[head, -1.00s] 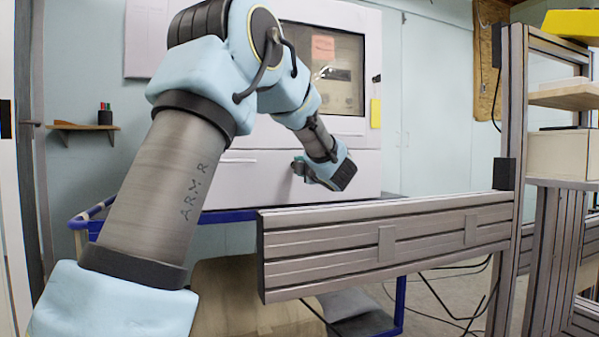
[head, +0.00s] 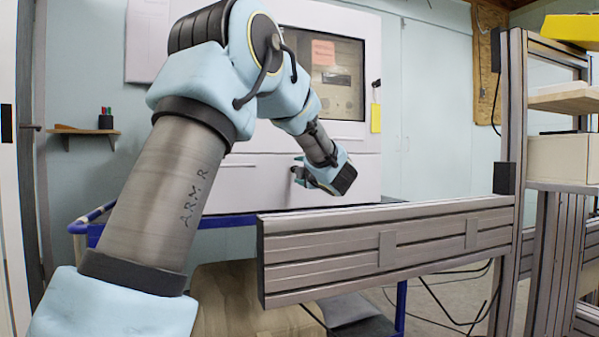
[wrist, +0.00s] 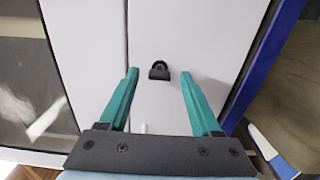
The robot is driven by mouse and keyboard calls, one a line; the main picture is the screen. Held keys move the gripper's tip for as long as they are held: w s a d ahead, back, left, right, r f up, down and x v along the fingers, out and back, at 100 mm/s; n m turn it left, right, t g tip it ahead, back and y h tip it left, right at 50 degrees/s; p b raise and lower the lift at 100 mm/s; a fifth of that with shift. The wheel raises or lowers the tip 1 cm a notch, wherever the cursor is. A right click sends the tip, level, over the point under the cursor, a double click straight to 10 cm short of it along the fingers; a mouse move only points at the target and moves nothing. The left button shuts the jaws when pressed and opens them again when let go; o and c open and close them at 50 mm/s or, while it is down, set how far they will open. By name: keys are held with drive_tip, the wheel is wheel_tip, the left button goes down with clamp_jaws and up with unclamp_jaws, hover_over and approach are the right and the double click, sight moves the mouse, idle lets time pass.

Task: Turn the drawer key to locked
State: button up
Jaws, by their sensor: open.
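The key (wrist: 159,70) is a small dark piece on the white drawer front (wrist: 190,30) in the wrist view. My gripper (wrist: 159,72) is open, with its two teal fingers apart, one on each side of the key in the picture. The key lies between the fingertips in that view; I see no contact. In the head view my gripper (head: 298,170) is at the white cabinet's lower front (head: 235,185), and the key cannot be made out there.
A blue cart frame (head: 215,221) runs below the cabinet, and its blue edge (wrist: 262,65) shows in the wrist view. A grey metal rail (head: 385,245) crosses in front. Shelves (head: 565,100) stand at the right.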

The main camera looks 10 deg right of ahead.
drive_tip(key=s+d+p, duration=0.1)
drive_tip(key=s, duration=0.9)
drive_tip(key=shift+s+d, duration=0.2)
drive_tip(key=shift+s, duration=0.15)
